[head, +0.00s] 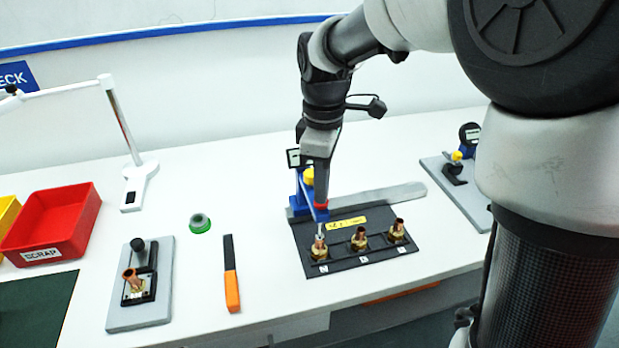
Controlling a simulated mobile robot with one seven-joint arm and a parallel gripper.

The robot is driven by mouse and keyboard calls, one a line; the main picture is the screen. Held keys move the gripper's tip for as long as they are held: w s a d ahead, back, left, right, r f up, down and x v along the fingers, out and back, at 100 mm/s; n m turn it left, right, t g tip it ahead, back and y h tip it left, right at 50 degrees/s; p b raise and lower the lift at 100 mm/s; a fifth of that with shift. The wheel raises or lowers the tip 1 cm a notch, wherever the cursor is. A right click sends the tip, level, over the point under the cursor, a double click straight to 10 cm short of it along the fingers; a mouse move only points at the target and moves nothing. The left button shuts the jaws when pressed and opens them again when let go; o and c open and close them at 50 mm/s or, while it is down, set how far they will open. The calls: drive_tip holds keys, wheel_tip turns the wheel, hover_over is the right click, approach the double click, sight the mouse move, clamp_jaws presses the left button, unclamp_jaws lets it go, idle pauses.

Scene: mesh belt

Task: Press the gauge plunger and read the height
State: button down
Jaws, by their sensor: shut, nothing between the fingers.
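A blue height gauge (299,204) stands behind a black tray (345,268), with a small display (293,158) and a yellow knob (308,177) partly behind my gripper. My gripper (320,204) points down in front of the gauge and is shut and empty, with red near its lower end. Below it, a thin pale rod (319,230) is over or at the leftmost brass-and-copper fitting (319,252); contact cannot be told. Two more fittings, a middle one (359,241) and a right one (397,233), stand in the tray. The gauge's reading is too small to read.
A grey fixture (140,315) holds a copper part at front left. Another gauge (469,135) stands right.

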drive_tip(key=shift+f, duration=0.1)
idle(0.3)
wheel_tip(320, 180, up, 8)
drive_tip(key=p, duration=0.6)
drive_tip(key=shift+p, duration=0.35)
drive_tip(key=s+d+r+m+t, duration=0.2)
drive_tip(key=s+d+r+m, duration=0.1)
drive_tip(key=s+d+m, duration=0.3)
drive_tip(key=s+d+r+m+t, duration=0.3)
drive_tip(key=s+d+m, duration=0.3)
drive_tip(key=s+m, duration=0.3)
drive_tip(key=shift+s+d+r+t, duration=0.15)
drive_tip(key=shift+s+d+t, duration=0.15)
drive_tip(key=shift+s, duration=0.5)
